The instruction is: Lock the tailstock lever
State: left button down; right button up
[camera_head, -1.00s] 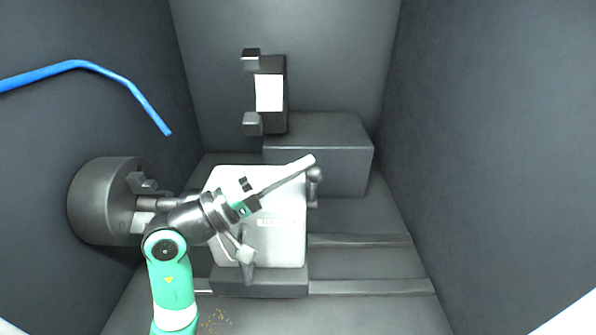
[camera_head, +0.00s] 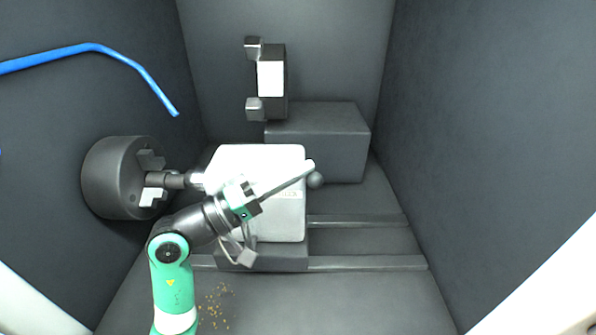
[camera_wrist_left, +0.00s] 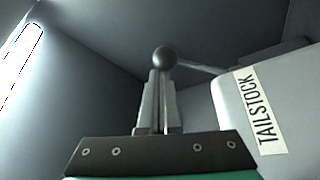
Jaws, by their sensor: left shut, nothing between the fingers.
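The tailstock (camera_head: 290,220) is a pale block in the middle of the head view. Its TAILSTOCK label shows at the right of the left wrist view (camera_wrist_left: 262,110). The tailstock lever (camera_head: 316,180) ends in a dark ball knob at the block's right side. In the left wrist view the knob (camera_wrist_left: 164,57) is just beyond the fingertips, and its thin rod runs right to the block. My left gripper (camera_head: 309,167) is shut and empty, reaching across the tailstock, its tips close to the knob. I cannot tell whether they touch. My right gripper is out of view.
A dark chuck (camera_head: 112,180) is on the left wall, with a part reaching towards the tailstock. A dark block (camera_head: 330,145) and a bracket with a white face (camera_head: 270,78) stand behind. Rails (camera_head: 360,263) cross the floor. A blue hose (camera_head: 95,47) hangs upper left.

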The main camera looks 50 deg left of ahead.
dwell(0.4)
pick_arm(q)
jog(key=s+a+f+p, duration=0.1)
jog(key=s+a+p, duration=0.1)
jog(key=s+a, duration=0.3)
jog(key=shift+r+v, duration=0.3)
jog(key=shift+v, duration=0.95)
jog(key=shift+s+r, duration=0.1)
